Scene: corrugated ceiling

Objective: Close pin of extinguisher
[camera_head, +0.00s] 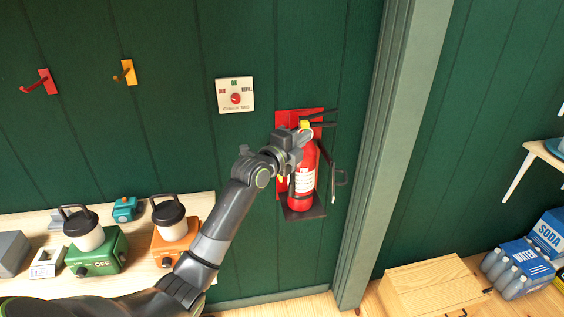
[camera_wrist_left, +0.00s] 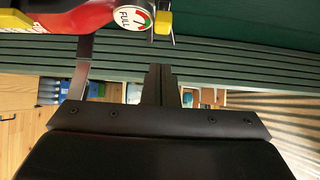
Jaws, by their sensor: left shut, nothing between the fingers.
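The red fire extinguisher (camera_head: 303,180) stands upright in a dark wall bracket with a red backing plate. Its black handle levers (camera_head: 320,117) point right. A yellow piece (camera_head: 304,125), likely the pin, shows at its top beside my gripper. In the left wrist view the yellow piece (camera_wrist_left: 163,21) is at the top edge, next to the gauge (camera_wrist_left: 131,17) marked FULL. My left gripper (camera_head: 304,134) is at the extinguisher's neck; in the wrist view its fingers (camera_wrist_left: 160,72) are together and empty, apart in the picture from the yellow piece. The gripper partly hides the neck.
A bench (camera_head: 150,208) with a green device (camera_head: 97,252) and an orange device (camera_head: 174,240) is at left. A door-frame post (camera_head: 375,150) stands right of the extinguisher. A wooden box (camera_head: 432,285) is lower right.

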